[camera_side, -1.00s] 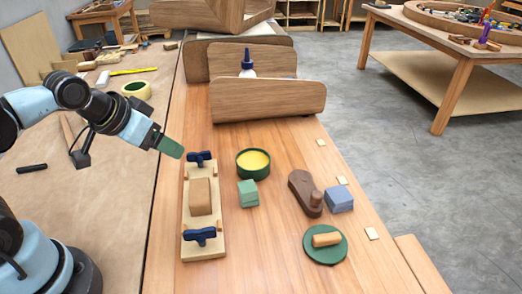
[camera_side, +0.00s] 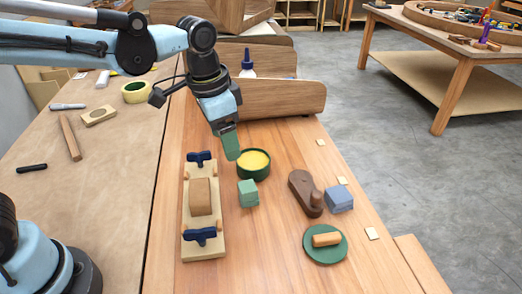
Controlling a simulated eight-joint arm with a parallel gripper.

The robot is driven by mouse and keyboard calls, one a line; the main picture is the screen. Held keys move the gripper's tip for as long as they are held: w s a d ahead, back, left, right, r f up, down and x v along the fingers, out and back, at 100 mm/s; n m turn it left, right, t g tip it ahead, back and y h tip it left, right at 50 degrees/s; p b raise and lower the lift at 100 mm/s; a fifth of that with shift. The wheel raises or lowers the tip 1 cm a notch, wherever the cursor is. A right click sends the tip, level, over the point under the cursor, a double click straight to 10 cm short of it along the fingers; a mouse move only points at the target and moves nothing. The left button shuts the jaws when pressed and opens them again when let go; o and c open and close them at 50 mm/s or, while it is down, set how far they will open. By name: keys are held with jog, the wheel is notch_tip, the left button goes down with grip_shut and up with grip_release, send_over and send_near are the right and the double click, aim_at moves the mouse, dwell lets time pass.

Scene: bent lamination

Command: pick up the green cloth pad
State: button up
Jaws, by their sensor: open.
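A tin of yellow paste (camera_side: 253,164) stands close behind the pad. The jig with blue clamps (camera_side: 201,210) lies left. A brown plane-like tool (camera_side: 303,193), a blue-grey block (camera_side: 340,199) and a green disc with a wooden handle (camera_side: 326,257) are right. Bench in front is clear.

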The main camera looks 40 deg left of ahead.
aim_at(249, 186)
jog(key=d+f, duration=0.1)
jog(key=f, duration=0.3)
jog(key=w+d+f+m+g, duration=0.1)
jog(key=f, duration=0.4)
jog(key=w+d+f+m, duration=0.1)
jog(key=f, duration=0.4)
jog(key=shift+d+f+g, duration=0.15)
jog(key=shift+d+g, duration=0.25)
jog(key=shift+c, duration=0.4)
jog(key=c, duration=1)
